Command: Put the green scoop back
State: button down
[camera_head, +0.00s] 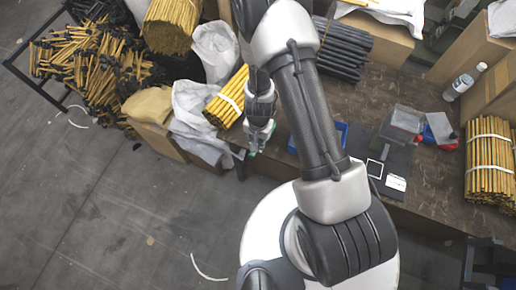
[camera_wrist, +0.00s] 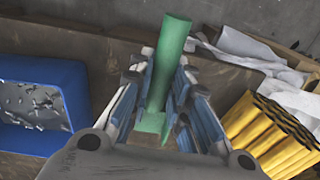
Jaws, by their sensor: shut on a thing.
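The green scoop (camera_wrist: 170,60) is in my gripper (camera_wrist: 160,112) in the wrist view, its handle held between the two fingers and pointing up and away. In the head view my gripper (camera_head: 256,145) hangs near the front edge of the table, and only a small bit of green (camera_head: 252,153) shows at its tip. The gripper is shut on the scoop. A blue bin (camera_wrist: 72,92) holding small grey metal pieces lies to the left in the wrist view. In the head view the blue bin (camera_head: 341,133) is mostly hidden behind my arm.
A strapped bundle of yellow rods (camera_wrist: 285,150) lies right of the gripper, beside white plastic wrap (camera_wrist: 250,50).

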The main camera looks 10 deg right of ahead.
notch_tip(320, 180, down, 4)
jog(key=b, duration=0.4)
jog(key=shift+f, duration=0.25)
jog(key=shift+r, duration=0.15)
jog(key=c, duration=2)
grip_release()
jog(key=shift+f, duration=0.2)
jog(key=o, duration=0.5)
